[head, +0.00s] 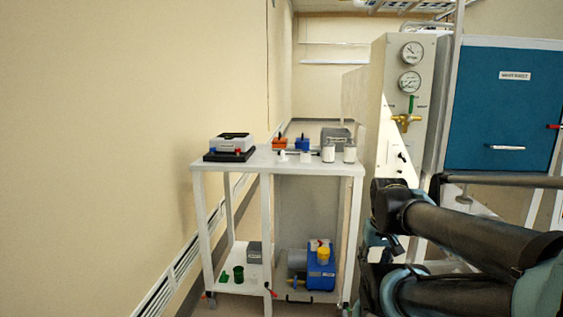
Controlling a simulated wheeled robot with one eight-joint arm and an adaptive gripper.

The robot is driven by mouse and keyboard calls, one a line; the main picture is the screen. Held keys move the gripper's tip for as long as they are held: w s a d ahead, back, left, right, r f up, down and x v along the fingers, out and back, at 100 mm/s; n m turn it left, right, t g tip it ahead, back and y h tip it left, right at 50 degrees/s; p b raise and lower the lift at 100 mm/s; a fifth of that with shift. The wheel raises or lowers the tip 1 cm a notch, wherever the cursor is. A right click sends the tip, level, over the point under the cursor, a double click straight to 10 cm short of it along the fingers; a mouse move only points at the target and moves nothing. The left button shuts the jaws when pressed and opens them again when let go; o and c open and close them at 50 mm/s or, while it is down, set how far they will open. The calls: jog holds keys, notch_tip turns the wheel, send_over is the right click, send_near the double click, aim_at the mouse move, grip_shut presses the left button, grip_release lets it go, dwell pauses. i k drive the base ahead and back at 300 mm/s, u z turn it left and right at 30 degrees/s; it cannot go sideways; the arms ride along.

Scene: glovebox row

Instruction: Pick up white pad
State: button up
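I cannot pick out a white pad with certainty. Small white items stand on the top of a white cart (263,167): one near the front middle (283,157) and a second one (305,157) just right of it. They are too small to tell their exact shape. My dark arm reaches in from the right and folds to the right of the cart, apart from it. My gripper's fingers do not show.
The cart top also holds a black-and-grey device (232,145), orange (279,144) and blue (302,144) items, and two white bottles (350,152). A blue pump (320,267) sits on the lower shelf. A gauge panel (408,95) and blue cabinet (505,110) stand right.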

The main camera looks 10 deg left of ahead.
aim_at(283, 160)
jog(key=k, duration=0.55)
jog(key=u, duration=0.4)
jog(key=i, duration=1.35)
jog(key=z, duration=0.35)
